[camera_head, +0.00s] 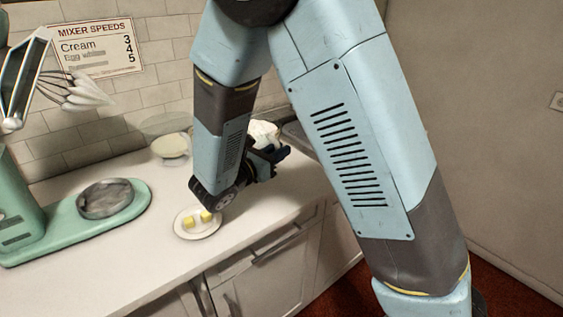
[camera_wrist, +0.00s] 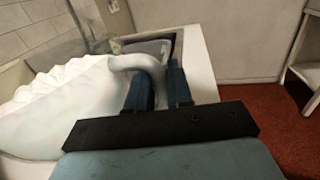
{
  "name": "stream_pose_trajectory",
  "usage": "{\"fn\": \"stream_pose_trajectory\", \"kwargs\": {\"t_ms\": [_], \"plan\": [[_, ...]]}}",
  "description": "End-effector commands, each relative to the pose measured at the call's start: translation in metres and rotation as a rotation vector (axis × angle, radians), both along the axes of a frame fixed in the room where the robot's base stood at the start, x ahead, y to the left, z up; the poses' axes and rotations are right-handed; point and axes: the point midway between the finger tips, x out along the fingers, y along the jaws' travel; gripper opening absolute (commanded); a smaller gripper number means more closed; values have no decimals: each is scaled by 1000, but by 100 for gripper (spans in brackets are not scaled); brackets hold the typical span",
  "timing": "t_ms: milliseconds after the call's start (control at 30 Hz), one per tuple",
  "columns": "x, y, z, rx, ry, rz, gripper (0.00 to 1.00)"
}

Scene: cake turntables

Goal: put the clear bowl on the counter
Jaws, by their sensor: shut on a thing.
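A clear bowl (camera_head: 168,126) with pale yellowish contents at its bottom appears at the back of the counter (camera_head: 130,240), near the tiled wall, left of my arm. My gripper (camera_head: 272,160) is low over the counter's right part, partly hidden by my arm. In the wrist view my gripper (camera_wrist: 160,92) is shut on the grey curved handle (camera_wrist: 148,62) of a pale, wavy-topped vessel (camera_wrist: 55,105). That vessel also shows behind my arm in the head view (camera_head: 264,132). Its underside is hidden, so I cannot tell whether it touches the counter.
A plate (camera_head: 187,232) with yellow cubes is on the counter near the front edge, close to my arm. A green mixer (camera_head: 24,215) with a grey disc (camera_head: 105,199) on its base stands left. A dark-edged grey recess (camera_wrist: 165,45) lies beyond my fingers.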

Motion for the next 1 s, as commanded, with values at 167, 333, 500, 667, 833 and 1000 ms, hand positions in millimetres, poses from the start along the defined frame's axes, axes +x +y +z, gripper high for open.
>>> {"fn": "stream_pose_trajectory", "kwargs": {"t_ms": [167,333,500,667,833,1000], "plan": [[5,1,-14,-3,0,-1,0],[4,1,-32,-2,-1,-1,0],[4,1,-35,1,-2,-1,0],[4,1,-36,0,-1,-1,0],[4,1,-37,0,0,-1,30],[4,1,-37,0,0,-1,46]]}}
